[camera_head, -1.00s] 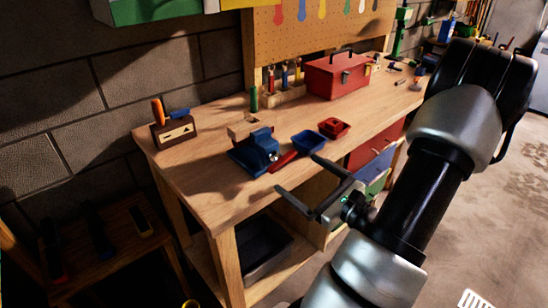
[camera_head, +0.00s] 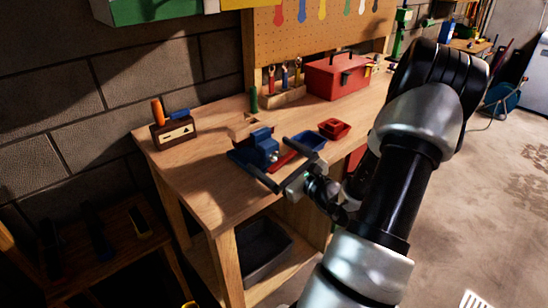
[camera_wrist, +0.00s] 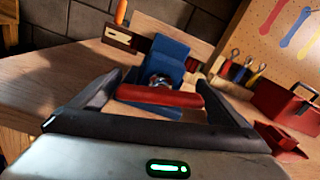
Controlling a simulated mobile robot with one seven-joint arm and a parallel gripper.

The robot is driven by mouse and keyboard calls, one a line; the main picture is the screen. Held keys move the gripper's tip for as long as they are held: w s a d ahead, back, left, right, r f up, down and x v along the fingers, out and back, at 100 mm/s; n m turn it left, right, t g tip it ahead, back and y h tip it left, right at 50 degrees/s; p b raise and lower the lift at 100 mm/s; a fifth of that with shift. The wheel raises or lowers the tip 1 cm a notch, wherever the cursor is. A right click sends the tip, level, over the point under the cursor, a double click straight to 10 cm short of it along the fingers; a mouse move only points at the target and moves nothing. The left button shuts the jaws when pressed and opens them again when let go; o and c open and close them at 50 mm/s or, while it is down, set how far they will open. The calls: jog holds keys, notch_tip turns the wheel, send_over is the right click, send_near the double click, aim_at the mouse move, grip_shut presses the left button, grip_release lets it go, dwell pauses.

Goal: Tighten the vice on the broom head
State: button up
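The blue vice (camera_head: 262,145) sits on the workbench near its front edge; it also shows ahead of my gripper in the wrist view (camera_wrist: 168,58). Its red handle bar (camera_wrist: 160,97) sticks out on the near side and lies crosswise between my fingers. A light wooden piece, seemingly the broom head (camera_head: 242,126), is at the vice's far side; its grip in the jaws is partly hidden. It also shows behind the vice in the wrist view (camera_wrist: 182,36). My gripper (camera_head: 277,161) is open, with one finger on each side of the handle; contact is unclear.
A blue bin (camera_head: 310,139) and a red bin (camera_head: 334,129) stand close right of the vice. A red toolbox (camera_head: 338,78) and a tool rack (camera_head: 284,95) are behind. A wooden holder (camera_head: 174,132) stands left. Bare bench (camera_head: 205,180) lies left of the vice.

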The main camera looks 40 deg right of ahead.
jog(key=c, duration=0.9)
jog(key=shift+r+m+p, duration=0.15)
jog(key=shift+m+p, duration=0.15)
jog(key=shift+p, duration=0.25)
jog(key=shift+f, duration=0.2)
jog(key=o, duration=1)
jog(key=shift+s, duration=0.1)
jog(key=s, duration=0.5)
jog(key=s+d, duration=0.1)
jog(key=s, duration=1.1)
jog(key=shift+s+d+p, duration=0.15)
jog(key=shift+p, duration=0.15)
